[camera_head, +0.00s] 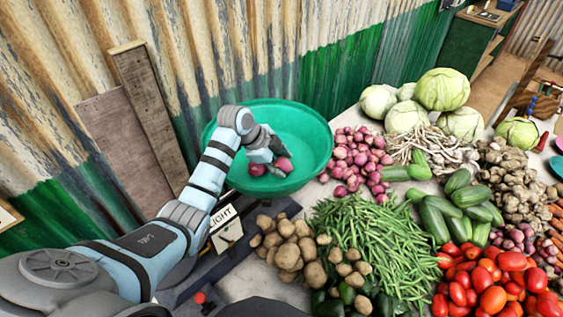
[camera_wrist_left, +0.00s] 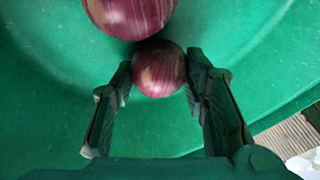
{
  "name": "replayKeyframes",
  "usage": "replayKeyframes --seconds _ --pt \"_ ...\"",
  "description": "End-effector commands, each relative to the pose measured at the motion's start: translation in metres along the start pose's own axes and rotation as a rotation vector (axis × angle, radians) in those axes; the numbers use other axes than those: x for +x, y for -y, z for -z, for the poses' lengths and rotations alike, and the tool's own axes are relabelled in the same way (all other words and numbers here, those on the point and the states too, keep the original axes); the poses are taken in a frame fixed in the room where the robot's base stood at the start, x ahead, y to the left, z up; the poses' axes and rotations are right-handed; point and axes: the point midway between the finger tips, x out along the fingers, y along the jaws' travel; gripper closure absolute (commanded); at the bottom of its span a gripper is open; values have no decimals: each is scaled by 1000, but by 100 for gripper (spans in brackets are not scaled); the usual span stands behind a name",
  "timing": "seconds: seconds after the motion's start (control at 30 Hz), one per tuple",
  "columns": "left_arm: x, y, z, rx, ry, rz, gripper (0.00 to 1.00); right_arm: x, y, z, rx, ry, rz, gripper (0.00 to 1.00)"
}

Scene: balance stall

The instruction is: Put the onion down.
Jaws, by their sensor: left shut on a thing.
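A wide green bowl (camera_head: 312,131) stands on the scale, left of the vegetables in the head view; its wall also fills much of the left wrist view (camera_wrist_left: 60,110). My left gripper (camera_head: 276,157) reaches down inside the bowl and is shut on a red onion (camera_head: 285,165). In the left wrist view this onion (camera_wrist_left: 159,70) sits between the fingertips. A second red onion (camera_head: 257,169) lies in the bowl close beside it, larger in the left wrist view (camera_wrist_left: 130,14). Whether the held onion touches the bowl's bottom I cannot tell. My right gripper is not in view.
A pile of red onions (camera_head: 356,158) lies right of the bowl. Potatoes (camera_head: 290,245), green beans (camera_head: 370,238), tomatoes (camera_head: 495,283) and cabbages (camera_head: 441,90) crowd the stall. The bowl's raised rim surrounds my gripper. A corrugated wall (camera_head: 230,60) stands behind.

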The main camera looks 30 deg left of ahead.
Motion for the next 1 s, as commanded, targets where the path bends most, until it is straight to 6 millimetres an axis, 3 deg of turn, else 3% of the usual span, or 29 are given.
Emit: replayKeyframes --seconds 0.2,0.23,0.33,0.63,0.73,1.0 --pt "0 0 0 0 0 2 89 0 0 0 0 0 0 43" --pt "0 0 0 0 0 2 54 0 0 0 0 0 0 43" --pt "0 0 0 0 0 2 39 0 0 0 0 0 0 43" --pt "-1 1 0 0 0 2 39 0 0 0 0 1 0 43" --pt "-9 1 -1 0 -1 5 39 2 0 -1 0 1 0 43" --pt "-79 2 -1 3 2 7 39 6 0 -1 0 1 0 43"
